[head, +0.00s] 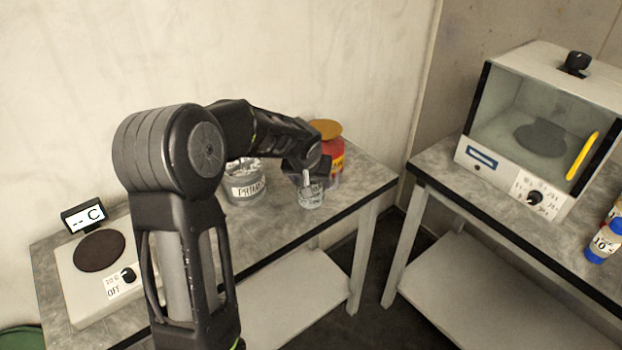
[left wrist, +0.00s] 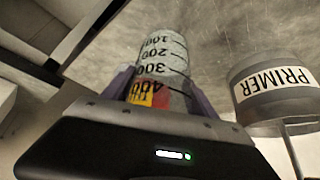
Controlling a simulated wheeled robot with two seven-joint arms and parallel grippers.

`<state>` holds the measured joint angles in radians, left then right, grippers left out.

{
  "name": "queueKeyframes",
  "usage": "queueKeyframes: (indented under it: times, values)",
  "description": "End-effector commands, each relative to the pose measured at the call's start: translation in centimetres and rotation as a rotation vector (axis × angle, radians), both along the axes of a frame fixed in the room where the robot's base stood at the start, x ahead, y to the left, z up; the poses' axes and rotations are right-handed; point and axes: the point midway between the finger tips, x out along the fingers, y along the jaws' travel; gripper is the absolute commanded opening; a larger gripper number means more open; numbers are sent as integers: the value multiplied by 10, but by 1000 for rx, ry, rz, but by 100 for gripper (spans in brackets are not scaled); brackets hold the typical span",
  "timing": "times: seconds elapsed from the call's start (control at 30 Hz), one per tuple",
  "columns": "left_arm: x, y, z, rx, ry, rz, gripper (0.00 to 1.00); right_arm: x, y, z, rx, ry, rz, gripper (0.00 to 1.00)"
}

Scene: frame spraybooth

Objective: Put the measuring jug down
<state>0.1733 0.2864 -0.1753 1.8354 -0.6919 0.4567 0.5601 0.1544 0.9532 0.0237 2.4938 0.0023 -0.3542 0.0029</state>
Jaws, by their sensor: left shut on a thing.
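The measuring jug (head: 312,199) is a small clear vessel at the front right part of the left table (head: 285,222). In the left wrist view, the jug (left wrist: 163,58) shows black marks from 100 to 400 and appears upside down. My left gripper (head: 309,172) reaches over from the left and is shut on the jug. Its fingers sit on both sides of the jug in the left wrist view (left wrist: 160,88). The gripper hides the jug's upper part in the head view. I cannot tell whether its base touches the tabletop. My right gripper is not in view.
A PRIMER container (head: 246,187) stands left of the jug. A red and yellow jar with an orange lid (head: 326,129) stands behind it. A hotplate (head: 97,262) sits at the table's left end. A glass-fronted booth (head: 540,130) and blue bottle (head: 604,243) stand on the right table.

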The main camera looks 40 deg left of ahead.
Motion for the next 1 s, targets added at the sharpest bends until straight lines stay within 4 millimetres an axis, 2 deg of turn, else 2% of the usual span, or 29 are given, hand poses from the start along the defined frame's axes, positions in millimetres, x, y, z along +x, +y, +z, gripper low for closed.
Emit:
queueKeyframes:
  times: [0.1, 0.13, 0.4, 0.8, 1.0]
  values:
    - [0, 0, -4, 0, -1, 0, 20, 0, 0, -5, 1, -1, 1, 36]
    - [0, 0, -3, 0, -1, 0, 68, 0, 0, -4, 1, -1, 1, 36]
    - [0, 0, -2, 0, 0, 0, 89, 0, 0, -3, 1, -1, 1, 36]
    - [-1, -1, 3, 0, -2, -1, 89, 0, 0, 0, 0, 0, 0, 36]
    - [-13, -7, 28, -1, -6, 0, 89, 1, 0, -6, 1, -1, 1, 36]
